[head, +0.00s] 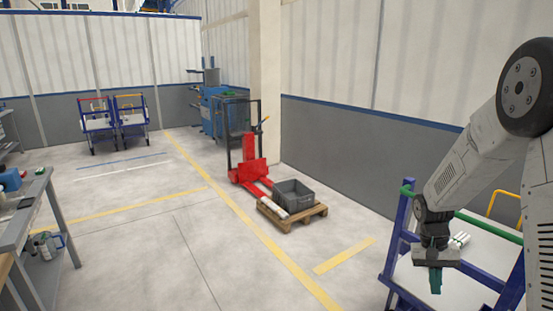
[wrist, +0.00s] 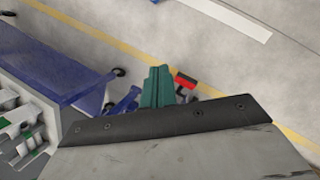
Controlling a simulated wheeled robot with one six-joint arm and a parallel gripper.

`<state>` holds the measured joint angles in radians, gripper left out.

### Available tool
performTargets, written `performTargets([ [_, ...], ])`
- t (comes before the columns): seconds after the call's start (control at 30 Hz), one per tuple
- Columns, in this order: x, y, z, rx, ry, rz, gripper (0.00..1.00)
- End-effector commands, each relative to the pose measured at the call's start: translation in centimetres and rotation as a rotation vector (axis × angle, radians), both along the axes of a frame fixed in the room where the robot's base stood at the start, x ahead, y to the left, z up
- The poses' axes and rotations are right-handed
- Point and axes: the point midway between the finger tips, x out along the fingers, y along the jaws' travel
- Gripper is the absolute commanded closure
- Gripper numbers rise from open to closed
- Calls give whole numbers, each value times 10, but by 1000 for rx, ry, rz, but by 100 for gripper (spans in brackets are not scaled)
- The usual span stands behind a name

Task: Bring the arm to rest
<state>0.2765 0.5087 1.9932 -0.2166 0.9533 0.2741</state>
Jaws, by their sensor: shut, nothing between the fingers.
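My gripper (head: 435,281) hangs from my arm at the right of the head view, with its green fingers pointing down. Its fingers also show in the wrist view (wrist: 157,86), pressed together with nothing held. It is in front of a blue-framed cart (head: 453,287) with a pale deck. White pipes (head: 461,238) lie on the cart deck behind my arm, partly hidden. In the wrist view, pale pieces (wrist: 22,130) show at the left edge, cut off by the frame.
A red pallet stacker (head: 248,165) stands mid-floor with a wooden pallet (head: 292,219) and a grey crate (head: 294,193). A grey table (head: 25,208) is at the left. Two carts (head: 112,122) stand at the back. The floor between the table and stacker is clear.

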Motion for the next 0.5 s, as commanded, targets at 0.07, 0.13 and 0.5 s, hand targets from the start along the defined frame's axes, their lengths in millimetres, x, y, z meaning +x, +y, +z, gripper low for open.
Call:
performTargets([
  [0.07, -20, 18, 37, 21, -7, 37, 100],
  [0.13, -38, 34, 64, 41, -11, 68, 100],
  [0.5, -149, 106, 167, 129, -84, 224, 100],
])
